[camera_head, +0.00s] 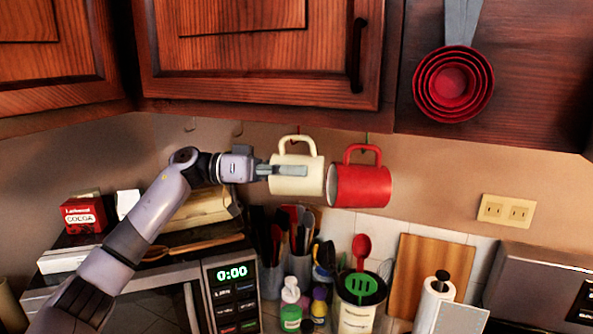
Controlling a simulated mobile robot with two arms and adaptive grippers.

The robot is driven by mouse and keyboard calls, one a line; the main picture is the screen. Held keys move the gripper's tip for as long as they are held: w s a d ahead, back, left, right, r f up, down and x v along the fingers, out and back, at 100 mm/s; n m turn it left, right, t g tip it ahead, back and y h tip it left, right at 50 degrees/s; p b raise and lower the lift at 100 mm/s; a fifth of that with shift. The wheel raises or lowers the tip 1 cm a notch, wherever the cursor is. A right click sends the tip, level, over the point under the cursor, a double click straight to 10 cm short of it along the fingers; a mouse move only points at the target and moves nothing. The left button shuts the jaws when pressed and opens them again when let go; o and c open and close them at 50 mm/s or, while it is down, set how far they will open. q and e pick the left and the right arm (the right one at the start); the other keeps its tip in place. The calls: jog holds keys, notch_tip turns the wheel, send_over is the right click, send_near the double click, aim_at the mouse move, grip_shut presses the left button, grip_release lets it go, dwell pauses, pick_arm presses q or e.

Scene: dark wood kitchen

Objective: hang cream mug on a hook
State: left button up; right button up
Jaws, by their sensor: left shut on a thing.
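The cream mug (301,184) is held up under the wall cabinet, lying sideways with its handle on top. My left gripper (292,171) comes in from the left and is shut on the mug's body. A red mug (360,187) hangs by its handle from a hook (366,138) just right of the cream mug. Other hooks (238,128) show under the cabinet to the left. I cannot tell whether the cream mug's handle is around a hook. My right gripper is not in view.
The wall cabinet (258,85) is close above the mugs. Red measuring cups (453,84) hang at the upper right. Below are a microwave (233,297), utensil holders (299,266), bottles and a cutting board (428,270). Bare wall lies right of the red mug.

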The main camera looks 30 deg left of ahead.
pick_arm(q)
jog(key=shift+r, duration=0.1)
jog(key=o, duration=1.8)
jog(key=shift+s+a, duration=0.1)
jog(key=shift+a, duration=0.15)
jog(key=v, duration=1.1)
jog(key=shift+s+a, duration=0.1)
jog(key=shift+a, duration=0.15)
